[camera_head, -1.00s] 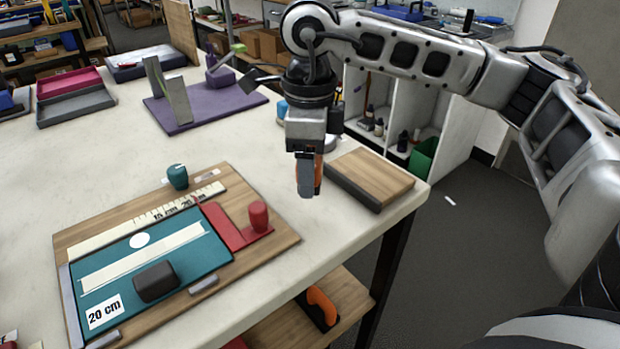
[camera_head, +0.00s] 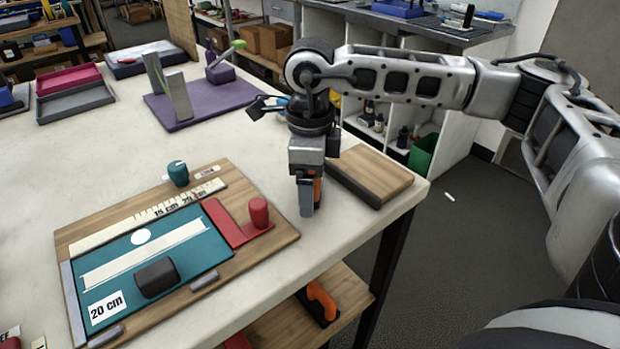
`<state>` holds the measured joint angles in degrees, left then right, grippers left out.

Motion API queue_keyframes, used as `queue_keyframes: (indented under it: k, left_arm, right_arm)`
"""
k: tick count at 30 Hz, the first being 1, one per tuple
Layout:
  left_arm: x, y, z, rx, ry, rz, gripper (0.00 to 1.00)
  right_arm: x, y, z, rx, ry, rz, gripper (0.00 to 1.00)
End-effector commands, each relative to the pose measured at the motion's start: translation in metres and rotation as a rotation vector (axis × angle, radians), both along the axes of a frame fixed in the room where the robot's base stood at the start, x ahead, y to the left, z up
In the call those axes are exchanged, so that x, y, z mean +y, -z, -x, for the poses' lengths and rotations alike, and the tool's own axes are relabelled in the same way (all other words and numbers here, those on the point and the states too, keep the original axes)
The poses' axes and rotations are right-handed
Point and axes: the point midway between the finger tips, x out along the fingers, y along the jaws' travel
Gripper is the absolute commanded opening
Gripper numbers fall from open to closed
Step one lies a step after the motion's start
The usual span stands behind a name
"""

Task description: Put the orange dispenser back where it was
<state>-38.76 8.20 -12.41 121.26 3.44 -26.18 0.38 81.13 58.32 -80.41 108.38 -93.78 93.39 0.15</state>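An orange dispenser-like object (camera_head: 321,301) with a dark base lies on the wooden shelf under the table's front right edge. My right gripper (camera_head: 308,205) points down over the table's right part, left of a wooden block and right of the red holder. A narrow orange strip shows beside its grey finger. I cannot tell whether this strip is part of the gripper or a thing held in it, and the finger gap is hidden. My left gripper is not in view.
A wooden board (camera_head: 75,240) with a teal mat (camera_head: 205,255), a dark block (camera_head: 157,278) and a red holder (camera_head: 222,222) lies at the front left. A wooden block (camera_head: 372,174) sits at the right edge. A purple stand (camera_head: 215,97) is behind. The left table middle is clear.

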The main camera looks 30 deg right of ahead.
Motion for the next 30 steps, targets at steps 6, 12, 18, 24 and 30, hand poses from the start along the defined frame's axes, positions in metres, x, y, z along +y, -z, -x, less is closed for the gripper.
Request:
queue_keyframes:
  k: [6, 12, 18, 24, 30]
  left_arm:
    - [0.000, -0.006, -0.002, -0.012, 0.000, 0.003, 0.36]
    - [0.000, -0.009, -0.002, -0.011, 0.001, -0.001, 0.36]
    - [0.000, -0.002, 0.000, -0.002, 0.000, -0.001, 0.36]
    - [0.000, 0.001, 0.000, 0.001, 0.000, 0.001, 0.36]
    - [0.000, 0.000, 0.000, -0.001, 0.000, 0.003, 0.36]
  right_arm:
    - [0.000, 0.000, 0.000, 0.000, 0.000, 0.000, 0.85]
    - [0.000, -0.009, -0.001, -0.002, 0.000, -0.001, 0.85]
    - [0.001, -0.046, -0.001, -0.006, 0.000, -0.002, 0.85]
    - [0.001, -0.089, -0.001, -0.004, -0.002, -0.002, 0.85]
    - [0.001, -0.117, -0.001, -0.002, -0.002, -0.001, 0.85]
